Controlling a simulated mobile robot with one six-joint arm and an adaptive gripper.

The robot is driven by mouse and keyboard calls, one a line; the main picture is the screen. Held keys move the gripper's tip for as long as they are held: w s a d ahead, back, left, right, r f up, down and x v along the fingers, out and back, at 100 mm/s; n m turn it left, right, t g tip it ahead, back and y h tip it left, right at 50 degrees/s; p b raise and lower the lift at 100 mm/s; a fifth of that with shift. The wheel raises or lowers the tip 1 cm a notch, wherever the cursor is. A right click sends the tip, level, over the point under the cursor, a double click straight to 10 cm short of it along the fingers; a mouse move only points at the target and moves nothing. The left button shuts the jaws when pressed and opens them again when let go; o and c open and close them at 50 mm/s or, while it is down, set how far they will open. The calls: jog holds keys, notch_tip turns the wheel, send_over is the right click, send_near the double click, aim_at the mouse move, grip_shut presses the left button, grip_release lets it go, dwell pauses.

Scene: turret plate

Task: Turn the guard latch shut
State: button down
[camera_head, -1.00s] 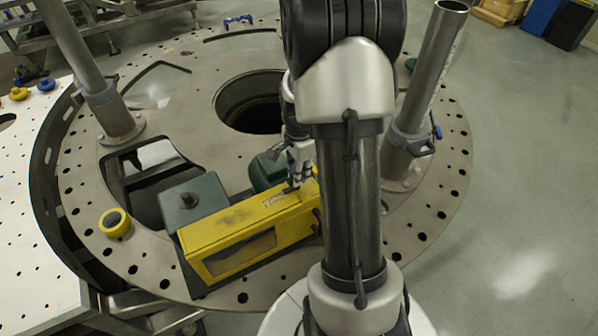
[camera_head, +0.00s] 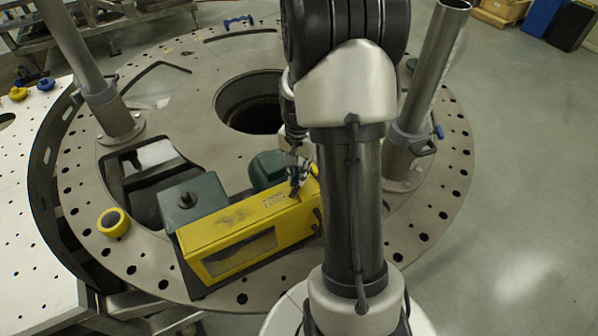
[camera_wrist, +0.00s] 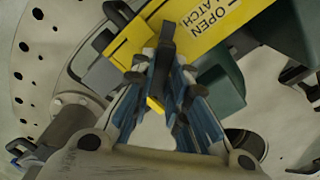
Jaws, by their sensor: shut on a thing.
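The yellow guard (camera_head: 230,226) is a long box with a window in its side, lying on the round turret plate (camera_head: 85,205). Its top label shows in the wrist view (camera_wrist: 200,18), where "OPEN" and "ATCH" can be read. My gripper (camera_head: 297,180) is at the guard's far right end, low over its top. In the wrist view, my gripper (camera_wrist: 163,75) has its blue-grey fingers closed around the dark latch lever (camera_wrist: 167,38) beside the label. A small yellow tip shows between the fingers. The exact contact and the latch's pivot are partly hidden.
A green housing (camera_head: 194,201) stands left of the guard, and another green part (camera_head: 267,169) is behind it. A yellow-and-black round knob (camera_head: 113,222) sits at left. Steel posts rise at left (camera_head: 77,50) and right (camera_head: 430,70). A large round hole (camera_head: 250,103) opens behind.

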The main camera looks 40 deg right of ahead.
aim_at(297, 175)
jog(key=n, duration=0.5)
jog(key=shift+a+n+b, duration=0.1)
jog(key=shift+n+b, duration=0.2)
jog(key=n, duration=0.5)
jog(key=shift+w, duration=0.1)
jog(key=shift+n, duration=0.3)
jog(key=c, duration=1.6)
grip_release()
jog(key=shift+o, duration=0.2)
notch_tip(297, 175, up, 12)
jog(key=shift+a, duration=0.15)
